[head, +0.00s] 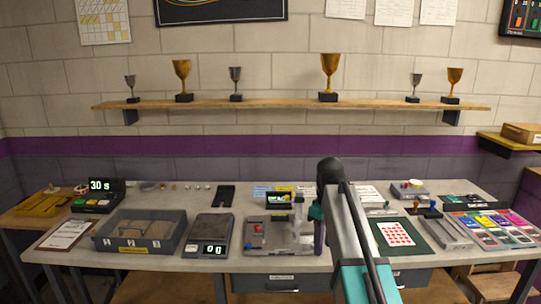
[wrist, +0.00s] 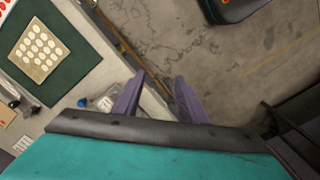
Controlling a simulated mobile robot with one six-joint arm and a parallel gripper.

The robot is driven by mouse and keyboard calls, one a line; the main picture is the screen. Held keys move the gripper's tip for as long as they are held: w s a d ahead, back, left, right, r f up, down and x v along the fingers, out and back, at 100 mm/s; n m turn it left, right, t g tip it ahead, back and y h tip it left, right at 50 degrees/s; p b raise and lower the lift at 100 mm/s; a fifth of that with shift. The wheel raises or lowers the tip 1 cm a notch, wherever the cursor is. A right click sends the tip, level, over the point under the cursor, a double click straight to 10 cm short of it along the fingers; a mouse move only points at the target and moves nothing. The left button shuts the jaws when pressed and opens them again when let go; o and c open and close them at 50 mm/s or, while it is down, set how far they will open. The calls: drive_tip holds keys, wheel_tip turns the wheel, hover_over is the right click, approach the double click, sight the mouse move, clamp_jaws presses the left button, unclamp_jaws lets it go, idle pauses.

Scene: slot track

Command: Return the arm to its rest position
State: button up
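My arm (head: 356,255) rises in front of the workbench, with its dark elbow above the bench top in the head view. My gripper shows in the wrist view (wrist: 158,88) as two purple fingers standing apart with nothing between them. The fingers are over the bench's edge, with floor beyond. In the head view a purple finger (head: 319,240) hangs beside the arm near the bench's front edge; the rest of the gripper is partly hidden.
The workbench (head: 230,264) holds a grey bin (head: 140,232), a scale (head: 208,236), a grey fixture (head: 278,236) left of my arm, and a green mat (head: 420,246) with a red-dotted card to its right. A trophy shelf (head: 280,104) is on the wall behind.

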drive_tip(key=s+f+g, duration=0.2)
drive_tip(key=s+f, duration=0.3)
drive_tip(key=f, duration=0.6)
drive_tip(key=s+f+g, duration=0.1)
drive_tip(key=s+f, duration=0.4)
drive_tip(key=f, duration=0.6)
drive_tip(key=s+f+g, duration=0.2)
drive_tip(key=s+f, duration=0.4)
drive_tip(key=f, duration=0.4)
drive_tip(key=s+f+m, duration=0.4)
drive_tip(key=s+f, duration=0.7)
drive_tip(key=s, duration=0.2)
drive_tip(key=s+f+m, duration=0.4)
drive_tip(key=s+f, duration=0.6)
drive_tip(key=s, duration=0.3)
drive_tip(key=shift+s+f+m, duration=0.35)
drive_tip(key=shift+s+m, duration=0.05)
drive_tip(key=shift+d, duration=0.1)
drive_tip(key=shift+c, duration=0.9)
